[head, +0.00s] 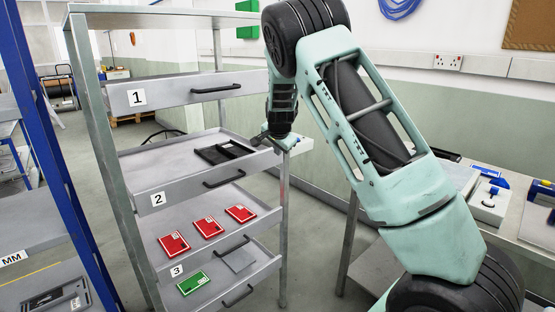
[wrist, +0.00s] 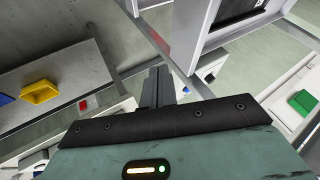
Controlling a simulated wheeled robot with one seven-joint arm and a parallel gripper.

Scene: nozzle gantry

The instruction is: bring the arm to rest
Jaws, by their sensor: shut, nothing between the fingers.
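My gripper (head: 277,142) hangs at the end of my pale green arm in the head view, just beyond the right end of the drawer marked 2. In the wrist view its two dark fingers (wrist: 157,88) are together, with nothing held between them. My arm reaches up from the lower right and bends down at the top. I cannot tell from the head view whether the gripper touches the drawer edge.
The drawer rack has an open drawer 2 (head: 180,192) holding a black frame (head: 222,152). Below are red boxes (head: 208,227) and a green box (head: 193,283). A blue post (head: 45,130) stands left. A workbench (head: 537,225) with tools is at right.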

